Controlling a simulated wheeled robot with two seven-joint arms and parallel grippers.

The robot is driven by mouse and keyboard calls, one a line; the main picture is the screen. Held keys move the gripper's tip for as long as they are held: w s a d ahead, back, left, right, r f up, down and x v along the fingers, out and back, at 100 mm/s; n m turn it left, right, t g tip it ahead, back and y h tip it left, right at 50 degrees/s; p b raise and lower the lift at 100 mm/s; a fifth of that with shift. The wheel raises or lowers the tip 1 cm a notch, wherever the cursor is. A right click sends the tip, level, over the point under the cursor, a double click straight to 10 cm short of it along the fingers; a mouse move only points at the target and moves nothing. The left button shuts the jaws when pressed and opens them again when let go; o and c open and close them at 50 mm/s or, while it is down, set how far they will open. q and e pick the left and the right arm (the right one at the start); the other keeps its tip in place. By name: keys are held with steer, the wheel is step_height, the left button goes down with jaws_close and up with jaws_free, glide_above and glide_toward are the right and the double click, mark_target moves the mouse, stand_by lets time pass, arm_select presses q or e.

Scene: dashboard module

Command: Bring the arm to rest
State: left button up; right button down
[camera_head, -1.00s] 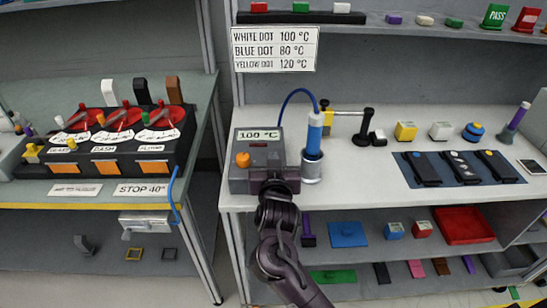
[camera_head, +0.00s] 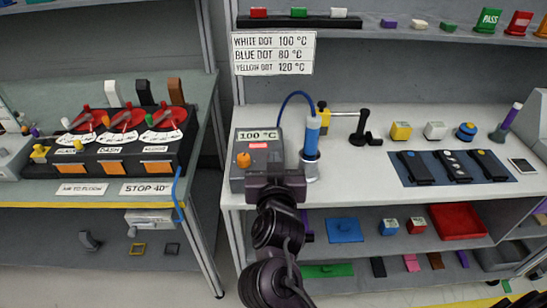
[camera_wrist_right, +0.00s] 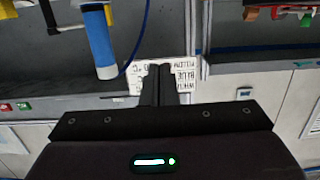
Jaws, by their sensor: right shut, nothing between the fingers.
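My right gripper (camera_head: 275,187) is in front of the grey heater box (camera_head: 248,170) in the head view. The wrist view shows its dark fingers (camera_wrist_right: 160,84) closed together with nothing between them. They appear in front of the temperature sign (camera_wrist_right: 185,75), which is upside down in that view. The box has a "100 °C" display, an orange knob (camera_head: 243,160) and a small red patch. My gripper hides part of the box's lower front. Whether they touch cannot be told. My left gripper is not in view.
A blue cylinder (camera_head: 312,137) with a blue cable stands right of the box; it also shows in the wrist view (camera_wrist_right: 97,45). Yellow and white cubes, a blue round part and a dark-blue mat (camera_head: 405,178) lie farther right. A lever console (camera_head: 110,160) stands on the left bench.

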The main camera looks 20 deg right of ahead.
stand_by(0.4)
steer(key=s+f+n+g+y, duration=0.3)
steer(key=s+f+g+y, duration=0.25)
steer(key=f, duration=0.45)
steer(key=s+d+f+n+g, duration=0.1)
steer(key=s+d+f+g, duration=0.2)
steer(key=s, duration=0.4)
steer(key=s+d+f+n+g, duration=0.1)
steer(key=s+d+f+g, duration=0.1)
steer(key=s+f+g, duration=0.4)
step_height(320, 180, down, 26)
steer(key=s+f, duration=0.1)
steer(key=s, duration=0.1)
steer(key=s+d+f, duration=0.3)
steer(key=s+f, duration=1.6)
steer(key=s, duration=0.1)
steer(key=shift+s+f+n+h, duration=0.2)
steer(key=shift+n+h, duration=0.1)
steer(key=shift+h, duration=0.15)
